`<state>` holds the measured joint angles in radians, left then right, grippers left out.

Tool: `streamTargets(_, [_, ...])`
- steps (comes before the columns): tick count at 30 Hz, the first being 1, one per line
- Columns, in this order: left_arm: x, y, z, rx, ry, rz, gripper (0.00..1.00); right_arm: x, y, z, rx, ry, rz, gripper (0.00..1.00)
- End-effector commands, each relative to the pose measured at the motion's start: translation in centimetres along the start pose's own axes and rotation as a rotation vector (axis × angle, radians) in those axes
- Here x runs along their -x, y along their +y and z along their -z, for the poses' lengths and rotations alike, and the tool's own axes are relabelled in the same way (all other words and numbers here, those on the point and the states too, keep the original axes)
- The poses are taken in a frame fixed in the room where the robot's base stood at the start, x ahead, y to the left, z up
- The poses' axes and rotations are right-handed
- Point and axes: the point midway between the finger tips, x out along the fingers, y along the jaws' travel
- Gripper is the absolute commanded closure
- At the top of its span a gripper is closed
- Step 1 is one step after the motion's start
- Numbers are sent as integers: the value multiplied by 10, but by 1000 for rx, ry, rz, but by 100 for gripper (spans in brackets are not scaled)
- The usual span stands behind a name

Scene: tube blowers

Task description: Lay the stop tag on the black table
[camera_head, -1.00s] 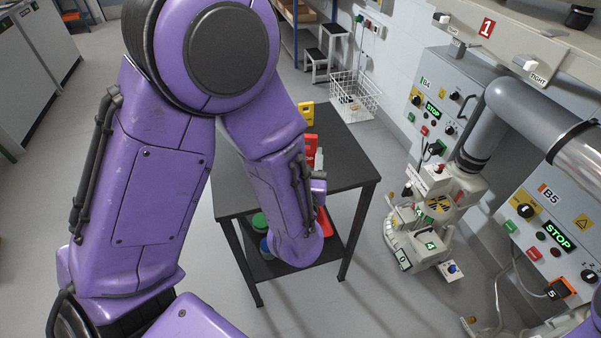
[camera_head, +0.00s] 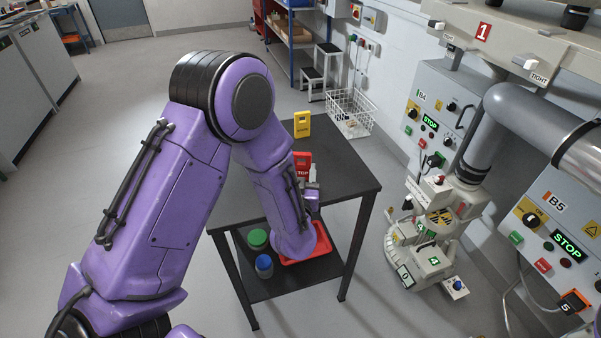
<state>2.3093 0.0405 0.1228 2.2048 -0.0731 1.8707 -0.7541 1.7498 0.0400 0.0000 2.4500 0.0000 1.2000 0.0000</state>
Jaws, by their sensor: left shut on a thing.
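The red stop tag (camera_head: 302,161), with white lettering, shows upright over the middle of the black table (camera_head: 345,177). My left gripper (camera_head: 313,181) is shut on it, partly hidden by my purple forearm. I cannot tell whether the tag's lower edge touches the tabletop. My right gripper is not in view.
A yellow tag (camera_head: 302,124) stands at the table's far edge. A red tray (camera_head: 318,246), a green-lidded jar (camera_head: 257,239) and a blue-lidded jar (camera_head: 264,264) are on the lower shelf. A wire basket (camera_head: 350,113) stands behind. The tabletop's right part is clear.

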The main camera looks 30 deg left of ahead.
Motion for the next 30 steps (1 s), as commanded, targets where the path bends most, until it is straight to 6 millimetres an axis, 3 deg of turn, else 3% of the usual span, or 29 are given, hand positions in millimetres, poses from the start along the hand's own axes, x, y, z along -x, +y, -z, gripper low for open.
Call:
streamTargets(10, [0,0,-4,0,1,-1,81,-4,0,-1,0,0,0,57])
streamTargets(11, [0,0,-4,0,1,-1,41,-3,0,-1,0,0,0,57])
streamTargets(12, [0,0,-3,0,1,-1,28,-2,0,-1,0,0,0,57])
streamTargets(13, [0,0,-3,0,1,0,22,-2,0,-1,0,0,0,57])
streamTargets(23, [0,0,4,1,1,0,22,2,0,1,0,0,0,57])
streamTargets(26, [16,2,-1,-2,0,-5,22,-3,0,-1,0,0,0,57])
streamTargets(30, [52,2,-1,-4,0,-7,22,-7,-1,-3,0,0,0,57])
